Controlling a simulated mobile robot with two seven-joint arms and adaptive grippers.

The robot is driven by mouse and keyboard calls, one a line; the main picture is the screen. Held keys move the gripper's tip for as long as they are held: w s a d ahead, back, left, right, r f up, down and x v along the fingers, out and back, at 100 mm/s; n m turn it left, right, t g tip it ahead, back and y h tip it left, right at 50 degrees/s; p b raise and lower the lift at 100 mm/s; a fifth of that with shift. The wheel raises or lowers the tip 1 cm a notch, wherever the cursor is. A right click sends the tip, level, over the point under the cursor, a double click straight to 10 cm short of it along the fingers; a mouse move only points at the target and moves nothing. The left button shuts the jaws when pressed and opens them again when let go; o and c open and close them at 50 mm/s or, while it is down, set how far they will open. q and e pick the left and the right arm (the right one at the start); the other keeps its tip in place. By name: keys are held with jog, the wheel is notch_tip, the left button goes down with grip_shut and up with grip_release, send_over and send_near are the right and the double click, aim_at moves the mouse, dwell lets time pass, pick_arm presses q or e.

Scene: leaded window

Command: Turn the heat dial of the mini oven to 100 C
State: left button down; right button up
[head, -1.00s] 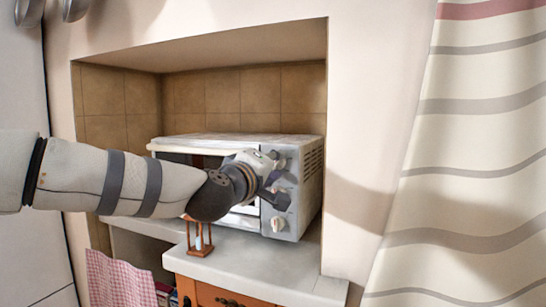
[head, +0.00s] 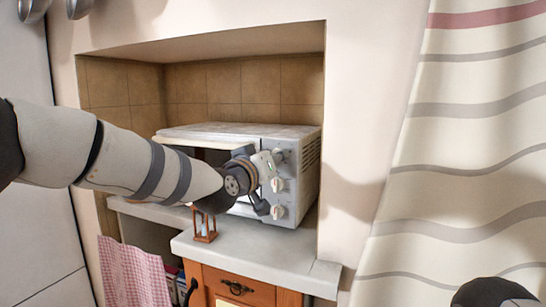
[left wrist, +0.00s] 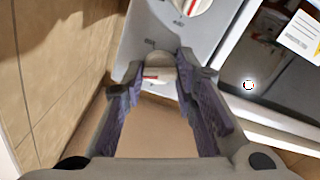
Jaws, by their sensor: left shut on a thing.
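The white mini oven (head: 240,131) stands in the tiled niche, with a column of dials on the right of its front. My left gripper (head: 276,157) is at the upper end of this panel, shut on the top dial. In the left wrist view, the fingers (left wrist: 158,82) sit on both sides of this pale dial (left wrist: 156,72), which has a red mark. The middle dial (head: 277,184) and the bottom dial (head: 277,212) are free. Dial lettering is too small to read. My right gripper is not in view.
A small wooden-framed hourglass (head: 205,228) stands on the counter (head: 270,252) below my left arm. A striped curtain (head: 450,150) hangs at the right. The niche wall is close to the oven's right side.

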pick_arm(q)
jog(key=shift+r, duration=0.1)
dwell(0.3)
jog(key=c, duration=1.3)
grip_release()
jog(key=shift+s, duration=0.1)
jog(key=v, duration=1.1)
jog(key=shift+s+a, duration=0.15)
jog(key=shift+s, duration=0.25)
